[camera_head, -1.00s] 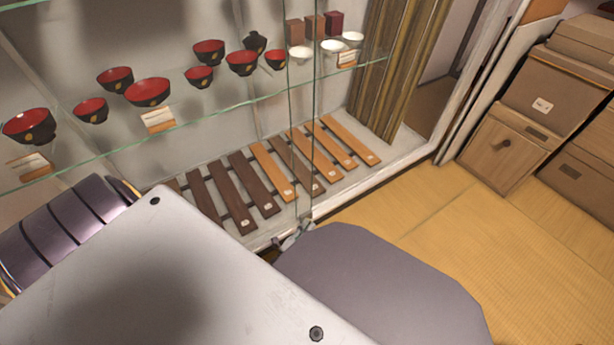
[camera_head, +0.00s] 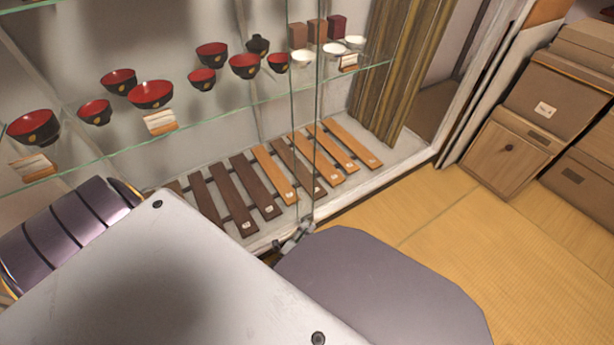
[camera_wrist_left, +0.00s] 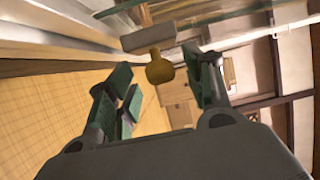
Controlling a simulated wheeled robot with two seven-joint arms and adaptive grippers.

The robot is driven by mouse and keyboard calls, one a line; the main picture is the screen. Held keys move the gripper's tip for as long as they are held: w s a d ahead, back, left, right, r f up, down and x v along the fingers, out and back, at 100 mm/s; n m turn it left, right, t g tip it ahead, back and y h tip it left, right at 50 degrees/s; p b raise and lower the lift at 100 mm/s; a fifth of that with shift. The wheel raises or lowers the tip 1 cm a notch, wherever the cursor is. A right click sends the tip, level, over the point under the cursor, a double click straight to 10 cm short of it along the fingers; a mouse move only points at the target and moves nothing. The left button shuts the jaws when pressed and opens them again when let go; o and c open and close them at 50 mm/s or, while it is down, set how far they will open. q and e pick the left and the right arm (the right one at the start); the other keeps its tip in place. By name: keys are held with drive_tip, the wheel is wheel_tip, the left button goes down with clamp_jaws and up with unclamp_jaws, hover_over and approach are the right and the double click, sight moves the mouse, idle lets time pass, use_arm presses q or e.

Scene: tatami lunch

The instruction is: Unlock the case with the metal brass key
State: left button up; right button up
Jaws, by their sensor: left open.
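The glass display case (camera_head: 232,118) fills the upper left of the head view. A small grey metal lock (camera_head: 304,230) sits low at the edge of its glass panes. In the left wrist view a grey lock block (camera_wrist_left: 148,36) shows with the brass key (camera_wrist_left: 159,70) at it; the key's rounded head points toward my gripper. Whether the key's shaft is inside the lock is hidden. My left gripper (camera_wrist_left: 160,82) is open, its green-padded fingers apart on both sides of the key head. My own arm hides this gripper in the head view. My right gripper is not seen.
Red and black bowls (camera_head: 151,94) and white cups stand on the glass shelf. Wooden slats (camera_head: 231,198) lie at the case bottom. Wooden boxes (camera_head: 508,150) stand at the right. The tatami floor (camera_head: 470,230) between is clear.

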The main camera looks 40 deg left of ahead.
use_arm(q)
drive_tip(key=s, duration=0.7)
drive_tip(key=shift+s, duration=0.25)
idle(0.6)
